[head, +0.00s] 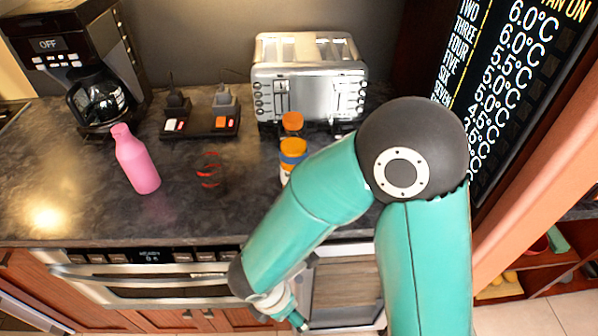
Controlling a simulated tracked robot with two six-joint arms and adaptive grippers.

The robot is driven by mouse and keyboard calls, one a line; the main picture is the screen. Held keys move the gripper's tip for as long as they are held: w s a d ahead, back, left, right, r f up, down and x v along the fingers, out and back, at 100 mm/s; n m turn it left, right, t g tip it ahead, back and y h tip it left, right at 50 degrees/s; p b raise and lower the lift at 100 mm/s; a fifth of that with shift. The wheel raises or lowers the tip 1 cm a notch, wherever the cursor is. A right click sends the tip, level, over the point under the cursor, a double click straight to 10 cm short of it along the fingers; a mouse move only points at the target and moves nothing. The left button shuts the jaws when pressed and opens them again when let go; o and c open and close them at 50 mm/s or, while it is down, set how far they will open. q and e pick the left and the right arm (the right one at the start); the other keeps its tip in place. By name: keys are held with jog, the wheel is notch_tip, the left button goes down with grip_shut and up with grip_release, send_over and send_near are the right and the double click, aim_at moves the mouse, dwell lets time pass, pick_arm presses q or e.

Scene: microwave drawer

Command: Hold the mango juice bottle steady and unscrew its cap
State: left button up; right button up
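Two orange-capped containers stand on the dark counter in front of the toaster. The nearer one (291,158) has a blue band under its cap and a pale lower part, which my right arm partly covers. The farther one (292,122) is mostly hidden behind it. No label is readable, so I cannot tell which is the mango juice bottle. A pink bottle (137,162) stands at the left of the counter. My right gripper (298,319) is low, in front of the counter's front edge and away from the bottles; its fingers are too small to read. My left gripper is not in view.
A silver toaster (308,82) stands at the back, a black coffee maker (84,62) at the back left. A switched power strip (200,122) and a clear thing with red rings (208,170) are between. A drawer appliance (150,280) is below the counter. The front-left counter is clear.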

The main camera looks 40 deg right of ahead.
jog(key=w+d+r+n+t+h, duration=0.2)
jog(key=w+r+n+t, duration=0.1)
jog(key=r, duration=0.3)
jog(key=w+d+r+n+t+h, duration=0.2)
jog(key=w+r, duration=0.1)
jog(key=r, duration=0.3)
jog(key=n+t+h, duration=0.2)
jog(key=n+t, duration=0.1)
jog(key=t, duration=0.2)
send_near(290, 165)
jog(key=x, duration=0.7)
jog(key=shift+d+f, duration=0.1)
jog(key=shift+f, duration=0.05)
jog(key=shift+p+x, duration=0.35)
jog(key=shift+x, duration=2.7)
jog(key=shift+s+d, duration=0.1)
jog(key=c, duration=1.6)
jog(key=shift+o, duration=0.2)
notch_tip(290, 165, up, 20)
jog(key=shift+r+p, duration=0.1)
jog(key=shift+p, duration=1.1)
